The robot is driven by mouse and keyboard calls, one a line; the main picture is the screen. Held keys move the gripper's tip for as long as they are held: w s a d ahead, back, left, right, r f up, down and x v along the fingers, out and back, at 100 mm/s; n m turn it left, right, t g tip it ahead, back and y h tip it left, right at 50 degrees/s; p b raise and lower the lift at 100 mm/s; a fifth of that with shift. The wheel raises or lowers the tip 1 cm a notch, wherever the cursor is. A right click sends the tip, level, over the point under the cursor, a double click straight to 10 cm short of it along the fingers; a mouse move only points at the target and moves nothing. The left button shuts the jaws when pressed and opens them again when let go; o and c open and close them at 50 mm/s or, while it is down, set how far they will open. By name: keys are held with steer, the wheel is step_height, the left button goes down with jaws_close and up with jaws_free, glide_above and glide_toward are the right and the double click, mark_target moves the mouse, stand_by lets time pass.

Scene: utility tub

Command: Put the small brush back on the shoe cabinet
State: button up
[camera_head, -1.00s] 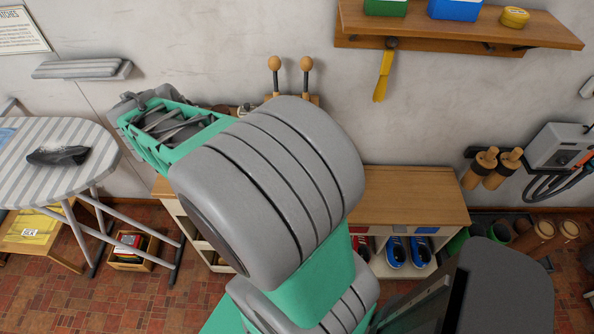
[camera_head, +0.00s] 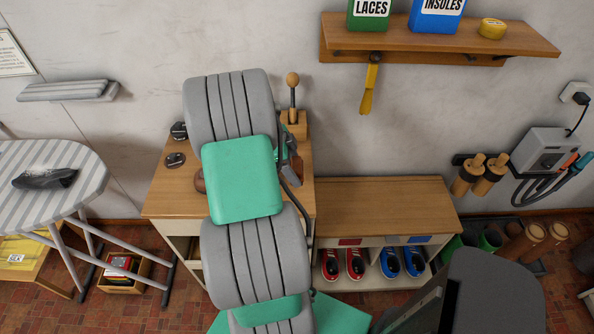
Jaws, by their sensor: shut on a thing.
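The low shoe cabinet (camera_head: 385,203) stands against the wall right of centre, with a bare wooden top and red and blue shoes in its open front. A taller wooden-topped cabinet (camera_head: 165,198) adjoins it on the left, partly behind my arm. I cannot make out the small brush. My gripper's fingers are hidden behind my arm, which rises over the taller cabinet. Only a narrow green and dark part of the arm's end shows at the arm's right side.
Two small dark items (camera_head: 177,145) and a wooden-knobbed stand (camera_head: 293,118) are on the taller cabinet. A wall shelf (camera_head: 440,42) with a hanging yellow-handled tool (camera_head: 369,90) is above. An ironing board (camera_head: 60,205) stands left. Wooden-handled tools (camera_head: 481,178) hang right.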

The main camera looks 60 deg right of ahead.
steer(key=f, duration=0.1)
steer(key=d+f+p, duration=0.1)
steer(key=f, duration=0.2)
steer(key=shift+d+f+p, duration=0.25)
steer(key=shift+d+p, duration=0.1)
steer(key=shift+f, duration=0.45)
steer(key=o, duration=1.3)
steer(key=shift+r, duration=0.15)
